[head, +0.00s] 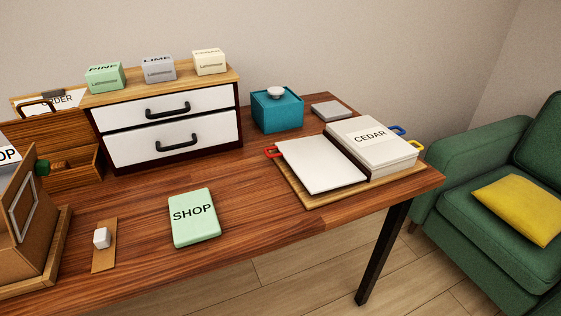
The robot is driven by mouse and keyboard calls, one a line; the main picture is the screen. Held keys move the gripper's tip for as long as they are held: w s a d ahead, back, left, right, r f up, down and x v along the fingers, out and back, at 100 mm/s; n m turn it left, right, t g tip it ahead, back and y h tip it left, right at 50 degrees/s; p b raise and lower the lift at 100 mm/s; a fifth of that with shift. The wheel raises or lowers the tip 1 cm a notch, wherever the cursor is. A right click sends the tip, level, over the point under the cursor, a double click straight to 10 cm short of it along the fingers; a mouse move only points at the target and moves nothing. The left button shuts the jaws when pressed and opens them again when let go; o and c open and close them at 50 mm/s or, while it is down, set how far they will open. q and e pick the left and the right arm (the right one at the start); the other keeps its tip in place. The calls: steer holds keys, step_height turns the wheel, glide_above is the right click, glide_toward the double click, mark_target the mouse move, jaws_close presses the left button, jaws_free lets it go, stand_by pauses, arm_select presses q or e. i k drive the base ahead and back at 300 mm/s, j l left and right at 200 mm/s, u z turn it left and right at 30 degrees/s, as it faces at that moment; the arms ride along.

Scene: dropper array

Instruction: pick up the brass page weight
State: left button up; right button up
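I cannot make out a brass page weight in the head view. An open book-like holder (316,164) lies on a wooden board (307,201) at the right of the table. Its left side is a flat blank white page, and its right side is a thicker white stack (387,155) with CEDAR on top. Red, blue and yellow tabs stick out at its sides. Neither of my grippers shows in the view.
A two-drawer cabinet (168,125) carries three labelled boxes. A teal lidded box (277,112), a grey flat block (327,111), a green SHOP block (194,218) and a small white block (101,238) stand on the table. A brown box (29,218) is at left.

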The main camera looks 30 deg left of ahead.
mark_target(63, 166)
steer(key=k+j, duration=0.45)
steer(key=j+u, duration=0.1)
steer(key=u, duration=0.3)
steer(key=j+u, duration=0.1)
steer(key=u, duration=0.35)
steer(key=k+j+u, duration=0.1)
steer(key=u, duration=0.3)
steer(key=j+u, duration=0.1)
steer(key=u, duration=0.3)
